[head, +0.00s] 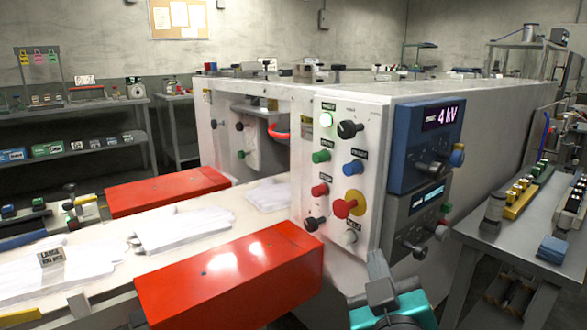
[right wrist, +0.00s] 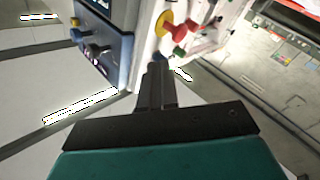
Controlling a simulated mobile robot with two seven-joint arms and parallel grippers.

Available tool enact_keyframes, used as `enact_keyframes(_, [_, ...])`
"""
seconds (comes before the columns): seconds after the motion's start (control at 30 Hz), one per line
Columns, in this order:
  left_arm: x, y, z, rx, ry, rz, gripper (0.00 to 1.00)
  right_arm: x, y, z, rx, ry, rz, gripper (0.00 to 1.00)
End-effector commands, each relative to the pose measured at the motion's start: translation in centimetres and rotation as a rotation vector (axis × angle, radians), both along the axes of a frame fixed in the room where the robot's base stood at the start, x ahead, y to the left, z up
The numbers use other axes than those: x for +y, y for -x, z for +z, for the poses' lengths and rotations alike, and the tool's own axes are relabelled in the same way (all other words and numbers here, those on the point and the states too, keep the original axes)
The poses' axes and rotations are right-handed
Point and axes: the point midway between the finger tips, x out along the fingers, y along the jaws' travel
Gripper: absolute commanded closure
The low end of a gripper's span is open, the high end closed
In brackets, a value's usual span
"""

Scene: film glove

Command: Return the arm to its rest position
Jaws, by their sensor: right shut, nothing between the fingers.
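My right gripper (head: 378,262) stands in front of the lower part of the machine's control panel, at the bottom of the head view. Its fingers are shut and nothing shows between them. In the right wrist view its shut fingers (right wrist: 156,72) point toward the panel's knobs, with no clear contact visible. A red button on a yellow base (head: 346,207) sits lower down. My left gripper is not seen.
A conveyor with white gloves (head: 180,229) runs into the machine between two red guards (head: 230,275). A blue display unit reading 4 kV (head: 428,145) projects at the panel's right. A grey bench (head: 487,238) with parts stands at right, with a floor gap before it.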

Motion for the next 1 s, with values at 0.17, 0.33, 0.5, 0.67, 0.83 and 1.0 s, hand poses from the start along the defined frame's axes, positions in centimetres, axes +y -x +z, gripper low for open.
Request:
enact_keyframes(0.17, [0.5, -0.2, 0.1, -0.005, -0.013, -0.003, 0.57, -0.1, 2.1, -11.3, 0.278, -0.086, 0.108, 1.0])
enact_keyframes(0.33, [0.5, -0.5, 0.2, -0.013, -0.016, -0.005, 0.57, -0.8, 6.9, -20.8, 0.51, -0.227, 0.176, 1.0])
enact_keyframes(0.5, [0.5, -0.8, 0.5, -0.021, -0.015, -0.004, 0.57, -2.1, 12.5, -27.4, 0.679, -0.378, 0.188, 1.0])
enact_keyframes(0.67, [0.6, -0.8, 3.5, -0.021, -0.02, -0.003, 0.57, -3.0, 14.1, -26.0, 0.711, -0.423, 0.175, 1.0])
enact_keyframes(0.83, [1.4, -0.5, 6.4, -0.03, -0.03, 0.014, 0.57, -3.8, 14.5, -23.4, 0.712, -0.412, 0.155, 1.0])
enact_keyframes(1.0, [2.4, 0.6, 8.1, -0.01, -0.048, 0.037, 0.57, -4.7, 15.0, -21.0, 0.709, -0.401, 0.137, 1.0])
